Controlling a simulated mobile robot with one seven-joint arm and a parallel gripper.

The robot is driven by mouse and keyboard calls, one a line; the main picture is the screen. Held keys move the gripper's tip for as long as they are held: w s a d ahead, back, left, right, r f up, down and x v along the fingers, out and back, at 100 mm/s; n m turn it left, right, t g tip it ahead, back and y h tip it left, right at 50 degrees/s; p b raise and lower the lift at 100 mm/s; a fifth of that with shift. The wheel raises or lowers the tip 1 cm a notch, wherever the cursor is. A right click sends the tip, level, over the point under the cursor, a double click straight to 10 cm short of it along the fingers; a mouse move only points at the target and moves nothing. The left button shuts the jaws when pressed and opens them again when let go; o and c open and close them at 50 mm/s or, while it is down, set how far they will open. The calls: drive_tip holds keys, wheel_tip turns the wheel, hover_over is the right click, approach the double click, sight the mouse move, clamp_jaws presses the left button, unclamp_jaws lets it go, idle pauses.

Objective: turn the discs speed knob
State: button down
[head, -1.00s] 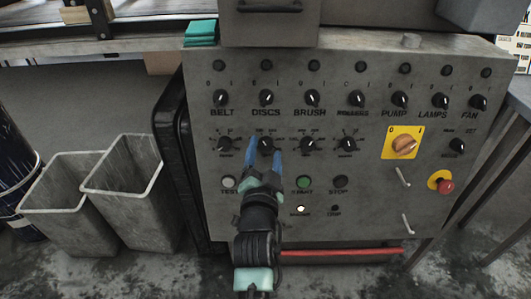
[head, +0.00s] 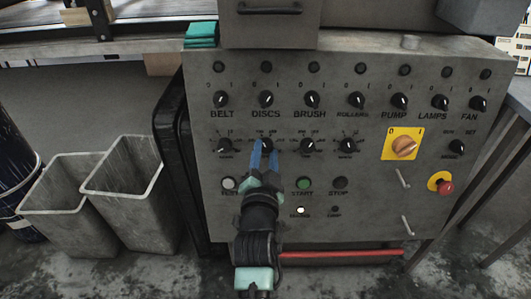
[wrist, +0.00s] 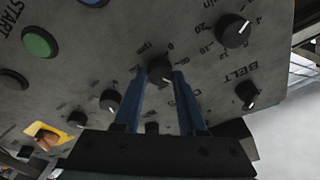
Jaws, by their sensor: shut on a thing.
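The discs speed knob (head: 266,144) is a small black dial in the second row of the grey control panel (head: 370,205), below the black DISCS switch (head: 266,98). My gripper (head: 265,150) has its two blue fingers around the speed knob, one on each side, shut on it. In the wrist view the same knob (wrist: 160,69) shows between the fingertips, with part of its printed scale beside it. Its pointer is hard to make out.
The belt speed knob (head: 223,146) is close on the left and another dial (head: 307,145) on the right. Below are a white TEST button (head: 229,183) and a green START button (head: 303,183). A red emergency button (head: 445,187) is far right. Two grey bins (head: 125,195) stand left.

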drive_tip(key=shift+r+n+p, duration=0.15)
drive_tip(key=shift+n+p, duration=0.25)
drive_tip(key=shift+p, duration=0.15)
drive_tip(key=shift+d+r+n+p, duration=0.1)
drive_tip(key=shift+n+p, duration=0.2)
drive_tip(key=shift+p, duration=0.2)
drive_tip(key=n+p, duration=0.2)
drive_tip(key=p, duration=0.1)
drive_tip(key=n+y+p, duration=0.1)
drive_tip(key=p, duration=0.1)
drive_tip(key=shift+d+r+n, duration=0.1)
drive_tip(key=shift+d+n, duration=0.15)
drive_tip(key=shift+n, duration=0.05)
drive_tip(key=n+y+p, duration=0.1)
drive_tip(key=n+p, duration=0.4)
drive_tip(key=n+y+p, duration=0.1)
drive_tip(key=n+p, duration=0.1)
drive_tip(key=n, duration=0.1)
drive_tip(key=n+y+p, duration=0.1)
drive_tip(key=n+p, duration=0.1)
drive_tip(key=n, duration=0.1)
drive_tip(key=shift+n+g, duration=0.3)
drive_tip(key=shift+g, duration=0.1)
drive_tip(key=n+g+p, duration=0.1)
drive_tip(key=n+p, duration=0.1)
drive_tip(key=n, duration=0.3)
drive_tip(key=shift+n+p, duration=0.4)
